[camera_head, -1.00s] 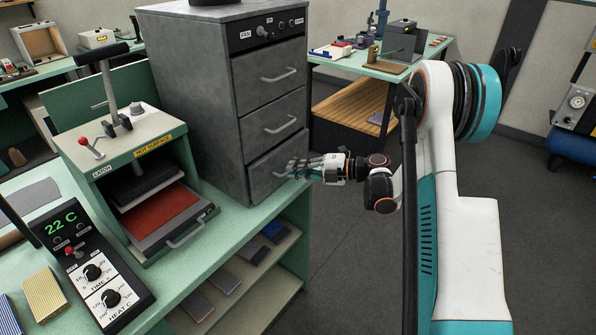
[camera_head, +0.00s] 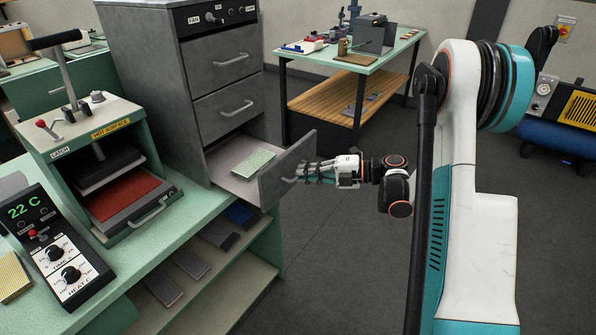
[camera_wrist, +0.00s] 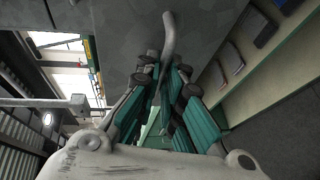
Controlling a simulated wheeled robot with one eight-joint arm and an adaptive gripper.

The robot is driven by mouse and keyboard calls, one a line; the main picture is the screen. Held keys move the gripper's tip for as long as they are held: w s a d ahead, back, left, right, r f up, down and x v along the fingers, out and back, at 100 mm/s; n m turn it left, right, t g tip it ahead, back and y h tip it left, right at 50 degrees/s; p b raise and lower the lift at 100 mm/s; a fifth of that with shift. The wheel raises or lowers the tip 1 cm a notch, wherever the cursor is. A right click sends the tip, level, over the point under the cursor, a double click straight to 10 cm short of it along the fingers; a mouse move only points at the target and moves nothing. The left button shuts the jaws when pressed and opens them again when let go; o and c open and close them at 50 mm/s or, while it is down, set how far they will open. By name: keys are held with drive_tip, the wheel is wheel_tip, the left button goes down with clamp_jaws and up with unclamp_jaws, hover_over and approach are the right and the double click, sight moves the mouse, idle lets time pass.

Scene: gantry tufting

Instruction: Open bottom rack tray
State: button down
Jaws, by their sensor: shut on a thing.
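The bottom rack tray (camera_head: 286,166) is the lowest of the grey cabinet's (camera_head: 190,80) three drawers, and it stands pulled well out over the bench edge. A pale green patterned slab (camera_head: 250,163) lies inside it. My gripper (camera_head: 300,176) is shut on the tray's bar handle (camera_wrist: 170,35), at the right of the tray front. In the wrist view my gripper (camera_wrist: 165,85) has its teal fingers around the handle's lower part, with the grey tray front (camera_wrist: 115,30) behind it. The two upper drawers are shut.
A press with a red pad (camera_head: 120,197) and a control box reading 22 C (camera_head: 50,235) stand left on the green bench (camera_head: 190,220). Dark flat pieces (camera_head: 190,264) lie on its lower shelf. Open floor (camera_head: 340,260) lies right of the bench.

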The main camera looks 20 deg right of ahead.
drive_tip(key=shift+s+d, duration=0.2)
drive_tip(key=c, duration=1.7)
unclamp_jaws()
drive_tip(key=v, duration=1.2)
drive_tip(key=shift+a, duration=0.1)
